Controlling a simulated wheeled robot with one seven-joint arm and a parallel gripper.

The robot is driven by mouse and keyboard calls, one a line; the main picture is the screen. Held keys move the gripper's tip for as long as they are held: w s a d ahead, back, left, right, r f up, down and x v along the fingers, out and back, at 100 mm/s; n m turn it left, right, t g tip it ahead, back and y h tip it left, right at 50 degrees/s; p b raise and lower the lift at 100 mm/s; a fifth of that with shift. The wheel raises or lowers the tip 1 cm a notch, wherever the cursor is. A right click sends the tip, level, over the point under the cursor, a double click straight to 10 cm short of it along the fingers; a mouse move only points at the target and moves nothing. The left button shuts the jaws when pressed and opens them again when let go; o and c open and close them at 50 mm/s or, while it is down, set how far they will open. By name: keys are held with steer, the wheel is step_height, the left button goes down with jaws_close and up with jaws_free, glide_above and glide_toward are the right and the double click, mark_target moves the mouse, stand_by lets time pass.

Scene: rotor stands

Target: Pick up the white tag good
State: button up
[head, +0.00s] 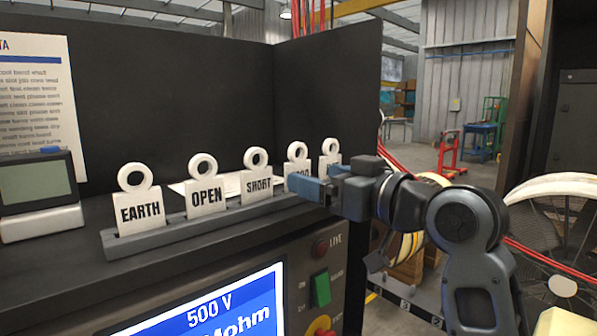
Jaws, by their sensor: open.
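Several white tags with ring tops stand upright in a row in a grey slotted rack (185,232). The fourth tag from the left (297,153) is partly covered by my gripper; the letters that show look like part of GOOD. My gripper (300,187) has blue fingers and is open, with its tips over the lower part of this tag in the view. I cannot tell whether the fingers are around the tag or only in front of it. The tag still stands in line with the others.
The EARTH tag (140,205), OPEN tag (206,190) and SHORT tag (256,180) stand to the left. A fifth tag (329,148) stands close on the right, its label mostly hidden. A dark panel (190,85) rises behind; a meter (38,195) stands at left.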

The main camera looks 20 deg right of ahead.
steer(key=shift+p+x, duration=0.3)
steer(key=shift+x, duration=1.55)
steer(key=shift+f, duration=0.1)
steer(key=shift+c, duration=0.5)
steer(key=c, duration=0.8)
step_height(320, 180, up, 10)
